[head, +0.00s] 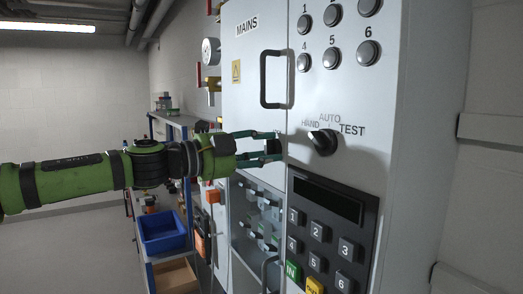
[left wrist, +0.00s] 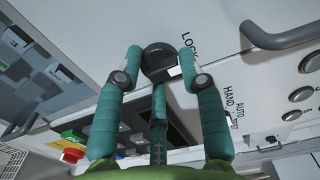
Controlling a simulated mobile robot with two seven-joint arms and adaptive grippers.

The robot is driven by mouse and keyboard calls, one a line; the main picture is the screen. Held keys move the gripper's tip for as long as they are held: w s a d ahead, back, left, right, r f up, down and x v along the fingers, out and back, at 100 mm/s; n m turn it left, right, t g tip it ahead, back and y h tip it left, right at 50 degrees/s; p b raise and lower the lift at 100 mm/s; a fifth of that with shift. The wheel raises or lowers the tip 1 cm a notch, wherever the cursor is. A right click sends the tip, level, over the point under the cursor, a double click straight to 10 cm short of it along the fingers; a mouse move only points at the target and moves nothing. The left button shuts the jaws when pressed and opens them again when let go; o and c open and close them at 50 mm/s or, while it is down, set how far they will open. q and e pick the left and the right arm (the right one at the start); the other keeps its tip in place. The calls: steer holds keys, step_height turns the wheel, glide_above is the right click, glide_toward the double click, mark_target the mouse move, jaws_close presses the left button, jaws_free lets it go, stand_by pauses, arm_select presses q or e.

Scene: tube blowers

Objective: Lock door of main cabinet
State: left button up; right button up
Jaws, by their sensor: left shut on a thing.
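The main cabinet door (head: 243,55) is marked MAINS and has a black bar handle (head: 264,80). It looks flush with the panel beside it. A dark round lock knob (left wrist: 158,62) sits by lettering that begins LOC in the left wrist view. My left gripper (head: 272,146) reaches in from the left, below the handle. In the left wrist view its teal fingers (left wrist: 160,75) are on both sides of the knob, shut on it. In the head view the fingers mostly hide the knob. My right gripper is in neither view.
Right of the door are a HAND/AUTO/TEST selector (head: 323,141), numbered round buttons (head: 333,14) and a keypad (head: 320,235). A lower door with a handle (head: 268,273) is below. A blue bin (head: 163,232) and shelving stand left. The left wrist view shows a red button (left wrist: 72,154).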

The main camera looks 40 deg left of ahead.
arm_select(q)
steer(key=o, duration=0.9)
steer(key=shift+d+f, duration=0.25)
steer(key=shift+o, duration=1.3)
steer(key=shift+w+d+r, duration=0.1)
steer(key=shift+d+r, duration=0.05)
steer(key=shift+s+a+r, duration=0.1)
steer(key=shift+s+a, duration=0.2)
steer(key=shift+s, duration=0.1)
steer(key=v, duration=1.1)
steer(key=shift+d, duration=0.1)
